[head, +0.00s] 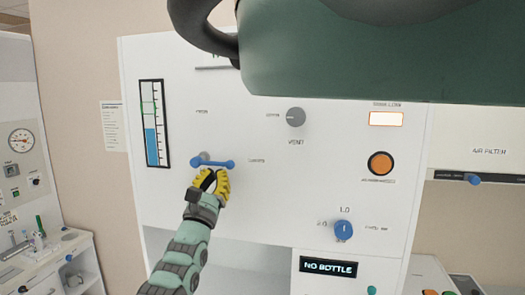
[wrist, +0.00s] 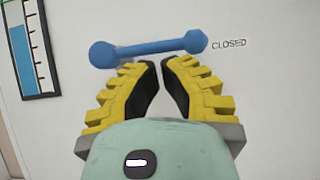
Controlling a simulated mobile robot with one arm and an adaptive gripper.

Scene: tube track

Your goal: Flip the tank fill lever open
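The blue tank fill lever (head: 212,161) sits on the white panel, lying nearly level. In the wrist view the lever (wrist: 150,48) has a round knob at each end, and its right end is beside the word CLOSED. My gripper (head: 212,174) has yellow fingers and is just below the lever in the head view. In the wrist view my gripper (wrist: 160,62) has its two fingertips apart with a narrow gap, just under the middle of the bar. Nothing shows between them. I cannot tell whether the tips touch the lever.
A blue level gauge (head: 151,124) is left of the lever. A grey knob (head: 296,117), an orange button (head: 380,163) and a blue knob (head: 343,230) are to the right on the panel. A NO BOTTLE display (head: 328,267) is below. My green body part covers the upper right.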

